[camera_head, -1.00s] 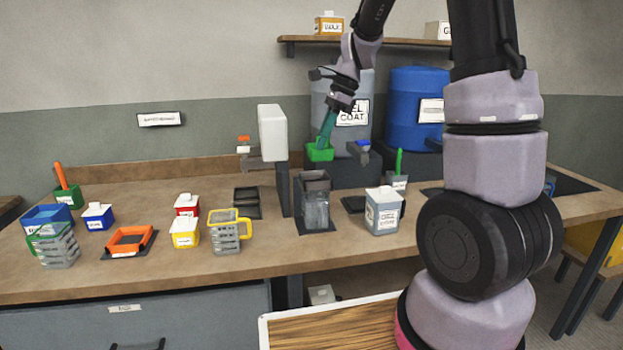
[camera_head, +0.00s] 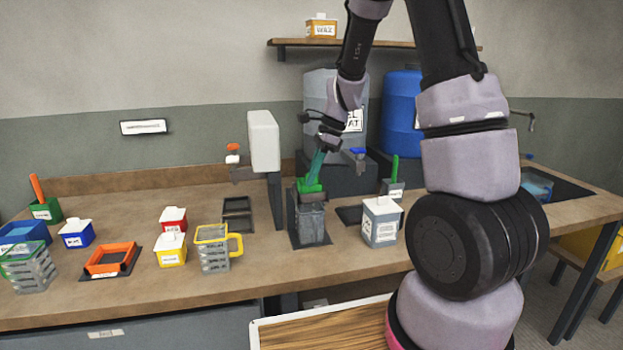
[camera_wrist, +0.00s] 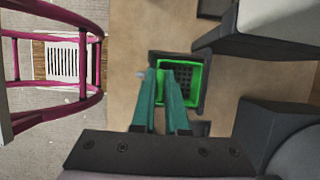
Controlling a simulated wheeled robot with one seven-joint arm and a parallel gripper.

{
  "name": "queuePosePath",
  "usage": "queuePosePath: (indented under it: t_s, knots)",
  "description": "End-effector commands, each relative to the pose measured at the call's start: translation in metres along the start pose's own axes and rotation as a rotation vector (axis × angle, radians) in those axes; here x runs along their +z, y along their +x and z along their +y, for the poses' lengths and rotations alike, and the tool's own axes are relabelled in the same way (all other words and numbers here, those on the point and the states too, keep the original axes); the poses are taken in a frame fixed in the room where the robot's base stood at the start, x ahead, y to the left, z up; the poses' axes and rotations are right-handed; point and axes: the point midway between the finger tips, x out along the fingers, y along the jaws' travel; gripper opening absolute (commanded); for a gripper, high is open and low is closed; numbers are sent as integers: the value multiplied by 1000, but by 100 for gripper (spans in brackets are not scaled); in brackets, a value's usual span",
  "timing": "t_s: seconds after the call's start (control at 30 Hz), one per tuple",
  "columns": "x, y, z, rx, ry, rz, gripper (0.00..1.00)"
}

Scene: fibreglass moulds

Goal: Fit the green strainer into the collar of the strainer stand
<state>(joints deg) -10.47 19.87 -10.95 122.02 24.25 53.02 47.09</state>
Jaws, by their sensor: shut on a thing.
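The green strainer (camera_head: 308,188) is at the top of the grey strainer stand (camera_head: 311,224). In the wrist view the strainer (camera_wrist: 193,68) shows a bright green square rim and a dark grid floor. The stand's dark square collar (camera_wrist: 203,99) frames it there. In the head view part of the strainer shows above the collar; I cannot tell how deep it sits. My gripper (camera_head: 314,178), with teal fingers, is shut on the strainer from above. In the wrist view the fingers (camera_wrist: 166,72) reach its near left edge.
A white container (camera_head: 264,142) on a post stands left behind the stand. Bare bench lies in front.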

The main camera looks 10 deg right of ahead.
Motion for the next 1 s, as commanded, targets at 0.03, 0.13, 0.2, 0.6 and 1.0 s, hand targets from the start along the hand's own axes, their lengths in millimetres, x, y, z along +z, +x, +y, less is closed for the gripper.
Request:
queuePosePath:
  t_s: [0.03,0.13,0.2,0.6,1.0]
  knots:
    - [-3,6,0,2,2,0,0]
    - [-4,9,0,-1,-1,0,0]
    - [-4,8,0,-1,-1,0,0]
    - [-4,11,0,-1,-1,0,42]
    - [-3,-7,-1,-4,-2,-1,42]
